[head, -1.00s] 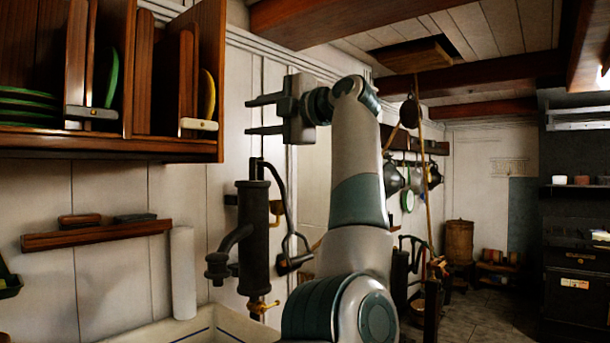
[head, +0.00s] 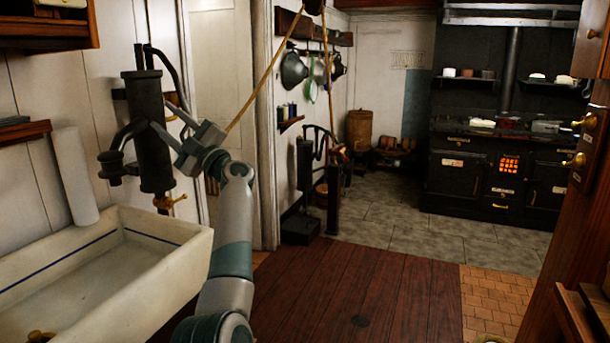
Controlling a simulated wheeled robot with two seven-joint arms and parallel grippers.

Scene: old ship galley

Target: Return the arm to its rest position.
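My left arm (head: 232,240) rises from the bottom of the head view, left of the middle. My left gripper (head: 162,116) is at its upper end, tilted and pointing up and left. Its two fingers are apart with nothing between them. In the picture it overlaps the dark hand pump (head: 147,130) on the wall; I cannot tell whether they touch. My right gripper is not in view.
A white sink (head: 190,262) stands at the lower left, beside my arm. A white roll (head: 75,178) stands behind it. The wooden floor (head: 370,295) ahead is clear. A black stove (head: 450,185) is at the back right, and a wooden door (head: 590,150) edges the right side.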

